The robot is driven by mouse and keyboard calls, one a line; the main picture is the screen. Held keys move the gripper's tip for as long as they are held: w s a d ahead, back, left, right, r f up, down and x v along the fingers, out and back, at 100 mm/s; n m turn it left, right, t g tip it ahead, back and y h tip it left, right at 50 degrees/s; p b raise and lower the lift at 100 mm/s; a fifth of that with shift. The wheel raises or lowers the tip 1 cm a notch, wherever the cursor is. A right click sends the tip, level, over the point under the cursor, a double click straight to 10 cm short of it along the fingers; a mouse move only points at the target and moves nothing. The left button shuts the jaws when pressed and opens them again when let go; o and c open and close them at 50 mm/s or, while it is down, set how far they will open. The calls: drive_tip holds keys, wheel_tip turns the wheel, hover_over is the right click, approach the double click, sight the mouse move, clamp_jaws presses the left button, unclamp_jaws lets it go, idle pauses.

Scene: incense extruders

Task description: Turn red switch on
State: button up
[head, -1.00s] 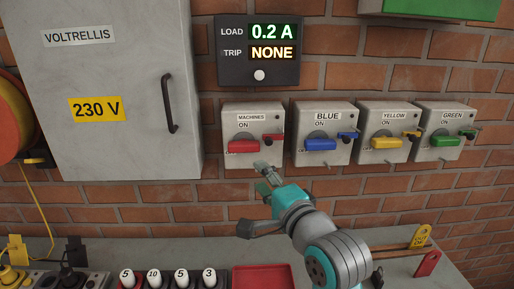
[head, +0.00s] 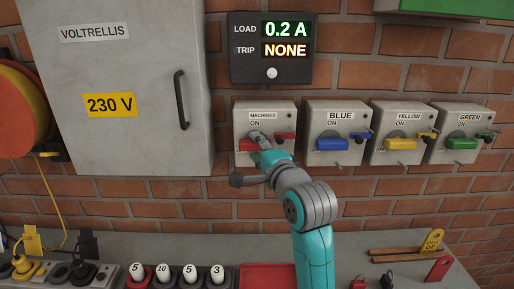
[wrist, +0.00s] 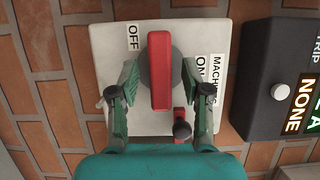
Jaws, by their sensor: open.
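The red switch, labelled MACHINES, is a grey box (head: 243,116) on the brick wall with a red handle (head: 246,146). In the wrist view the handle (wrist: 160,75) lies lengthwise with its far end beside the OFF label (wrist: 133,37); the ON label (wrist: 201,70) is to its right. My gripper (head: 262,141) is in front of this box and partly hides the handle. In the wrist view my open gripper (wrist: 165,78) has one finger on each side of the handle, with a gap on both sides. A small red tab (wrist: 181,122) shows beside the right finger.
Blue (head: 332,145), yellow (head: 400,144) and green (head: 463,144) switches are mounted to the right. A display (head: 272,73) above reads 0.2 A and NONE. A grey cabinet (head: 125,65) stands close on the left. A bench (head: 180,240) with plugs and a red tray lies below.

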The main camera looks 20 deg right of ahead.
drive_tip(key=shift+w, duration=0.2)
clamp_jaws()
